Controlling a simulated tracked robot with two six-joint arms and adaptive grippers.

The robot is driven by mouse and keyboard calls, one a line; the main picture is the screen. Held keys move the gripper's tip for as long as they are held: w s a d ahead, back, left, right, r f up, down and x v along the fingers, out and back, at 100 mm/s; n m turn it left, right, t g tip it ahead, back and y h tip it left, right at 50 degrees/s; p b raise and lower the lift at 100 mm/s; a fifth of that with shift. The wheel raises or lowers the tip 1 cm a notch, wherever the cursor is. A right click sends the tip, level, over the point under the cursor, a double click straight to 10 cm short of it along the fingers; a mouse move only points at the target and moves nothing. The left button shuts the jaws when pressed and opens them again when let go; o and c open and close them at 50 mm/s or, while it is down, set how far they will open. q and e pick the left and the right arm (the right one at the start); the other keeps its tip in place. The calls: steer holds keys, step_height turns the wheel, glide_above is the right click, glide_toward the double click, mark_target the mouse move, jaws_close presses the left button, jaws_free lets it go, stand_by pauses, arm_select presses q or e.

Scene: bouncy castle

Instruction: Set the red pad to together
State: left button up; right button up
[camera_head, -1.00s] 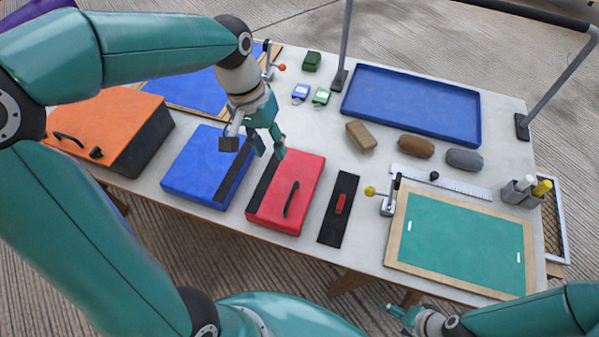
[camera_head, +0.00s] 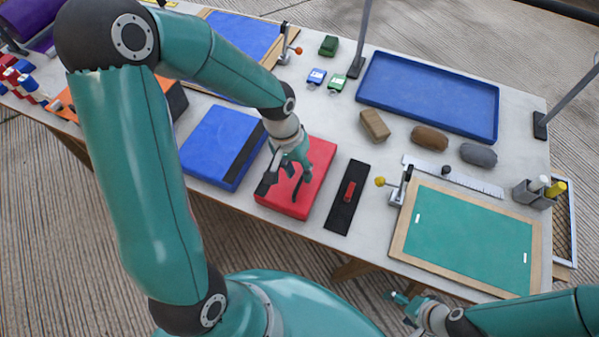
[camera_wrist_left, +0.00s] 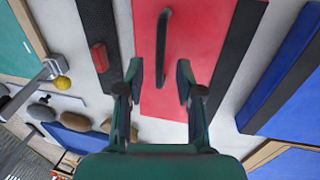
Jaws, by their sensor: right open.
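The red pad (camera_head: 318,168) lies flat on the table beside the blue pad (camera_head: 215,140), with a gap between them. A black handle (camera_wrist_left: 163,45) stands on the red pad's top, and a dark strip runs along its blue-pad side in the left wrist view. My left gripper (camera_head: 287,180) is over the red pad and hides part of it. In the left wrist view its two fingers (camera_wrist_left: 160,80) are apart, with the handle between and beyond them; they hold nothing. My right gripper (camera_head: 402,300) is open and empty off the table's front edge.
A black strip with a red slider (camera_head: 349,192) lies just right of the red pad. A framed green board (camera_head: 470,235) and a clamp with a yellow knob (camera_head: 380,182) are further right. A blue tray (camera_head: 430,95) and several small blocks lie behind. An orange box is at left.

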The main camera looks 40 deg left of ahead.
arm_select(q)
steer(key=shift+d+f, duration=0.15)
steer(key=shift+f, duration=0.65)
jaws_close()
